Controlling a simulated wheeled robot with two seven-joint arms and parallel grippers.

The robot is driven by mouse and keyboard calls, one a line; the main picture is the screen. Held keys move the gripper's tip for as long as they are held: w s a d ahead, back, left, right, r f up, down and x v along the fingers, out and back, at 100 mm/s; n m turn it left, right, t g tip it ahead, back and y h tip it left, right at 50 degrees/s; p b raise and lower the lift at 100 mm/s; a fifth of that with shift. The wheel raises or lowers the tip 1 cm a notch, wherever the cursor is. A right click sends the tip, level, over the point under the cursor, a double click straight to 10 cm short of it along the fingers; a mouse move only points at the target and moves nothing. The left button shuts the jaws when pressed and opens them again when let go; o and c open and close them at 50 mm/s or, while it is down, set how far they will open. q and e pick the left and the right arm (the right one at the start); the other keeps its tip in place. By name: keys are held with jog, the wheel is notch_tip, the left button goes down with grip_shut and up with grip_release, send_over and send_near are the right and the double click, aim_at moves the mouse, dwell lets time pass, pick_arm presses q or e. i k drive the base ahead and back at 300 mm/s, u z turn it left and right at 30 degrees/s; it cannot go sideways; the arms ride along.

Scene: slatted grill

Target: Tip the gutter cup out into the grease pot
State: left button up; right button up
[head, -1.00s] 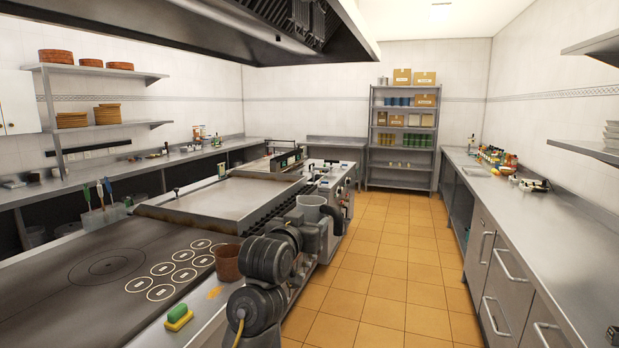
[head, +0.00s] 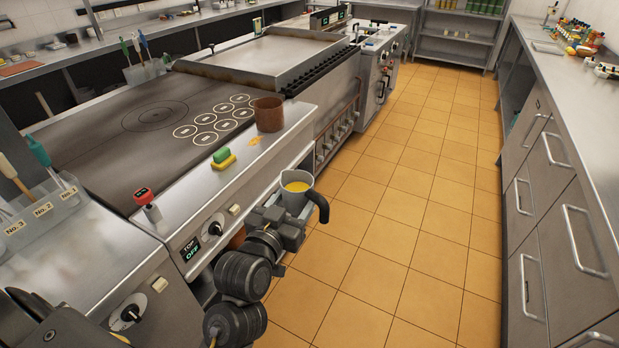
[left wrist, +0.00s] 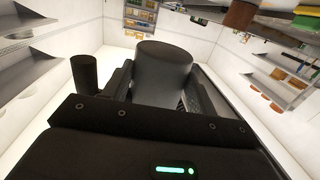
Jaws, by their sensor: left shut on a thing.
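The gutter cup (head: 293,204) is a grey cup with a dark handle and yellow liquid inside. It is upright in my left gripper (head: 280,222), which is shut on it, over the aisle in front of the grill. In the left wrist view the cup (left wrist: 163,75) is a dark cylinder between the fingers, its handle to the left. A brown pot (head: 269,115), apparently the grease pot, stands on the steel front ledge, beyond the cup and apart from it. A brown pot also shows at the top of the left wrist view (left wrist: 240,13). My right gripper is not in view.
A yellow smear (head: 255,141) and a green-and-yellow sponge (head: 223,158) lie on the ledge near the pot. The dark griddle (head: 130,135) with ringed discs is behind. Control knobs (head: 214,227) project at the front. The tiled aisle (head: 400,220) is clear.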

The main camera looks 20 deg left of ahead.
aim_at(268, 111)
jog(key=u, duration=0.1)
jog(key=i, duration=1.75)
jog(key=u, duration=0.25)
